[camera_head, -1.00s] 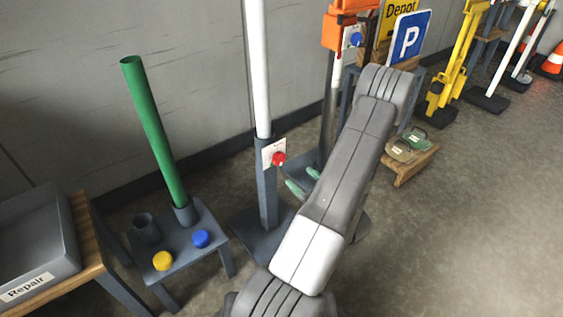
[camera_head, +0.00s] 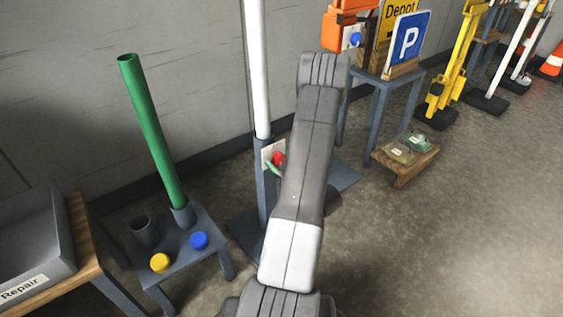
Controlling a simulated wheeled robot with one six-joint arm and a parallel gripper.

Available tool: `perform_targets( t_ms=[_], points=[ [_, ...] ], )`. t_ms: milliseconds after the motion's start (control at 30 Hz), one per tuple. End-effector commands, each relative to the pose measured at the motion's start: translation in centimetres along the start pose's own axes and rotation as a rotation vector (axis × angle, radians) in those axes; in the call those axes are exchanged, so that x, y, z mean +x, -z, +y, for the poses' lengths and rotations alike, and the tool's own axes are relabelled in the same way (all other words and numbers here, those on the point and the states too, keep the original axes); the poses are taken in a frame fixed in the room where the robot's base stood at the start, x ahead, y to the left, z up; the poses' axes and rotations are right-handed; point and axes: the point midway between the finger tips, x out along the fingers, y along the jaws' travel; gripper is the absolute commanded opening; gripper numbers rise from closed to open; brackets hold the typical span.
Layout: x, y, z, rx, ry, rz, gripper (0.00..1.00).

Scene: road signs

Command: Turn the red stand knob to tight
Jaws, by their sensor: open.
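The red knob (camera_head: 278,158) sits on a white plate (camera_head: 267,155) on the grey stand (camera_head: 264,195) that holds a white pole (camera_head: 256,70). Only part of the knob shows, because my arm hides its right side. The plate's lettering is too small to read. My gripper (camera_head: 275,168) is mostly hidden behind my arm. One green fingertip shows just below and left of the knob, close to it. I cannot tell whether it touches. The jaws are open, and the other finger is hidden.
A small grey table at left holds a green post (camera_head: 151,130), a yellow knob (camera_head: 160,263) and a blue knob (camera_head: 199,240). A Repair bin (camera_head: 30,240) stands further left. Behind right are a blue P sign (camera_head: 407,42) and a low wooden stool (camera_head: 405,172). The right floor is clear.

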Motion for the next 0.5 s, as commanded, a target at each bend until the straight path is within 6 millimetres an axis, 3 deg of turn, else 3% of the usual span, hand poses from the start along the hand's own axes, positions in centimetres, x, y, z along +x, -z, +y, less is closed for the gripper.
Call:
perform_targets(
  t_ms=[167,400,500],
  points=[
    [0.0,0.01,0.0,0.0,0.0,0.0,0.65],
    [-0.02,0.0,-0.01,0.0,0.0,0.0,0.2],
    [-0.02,-0.06,-0.01,0.006,0.0,0.0,0.2]
  ],
)
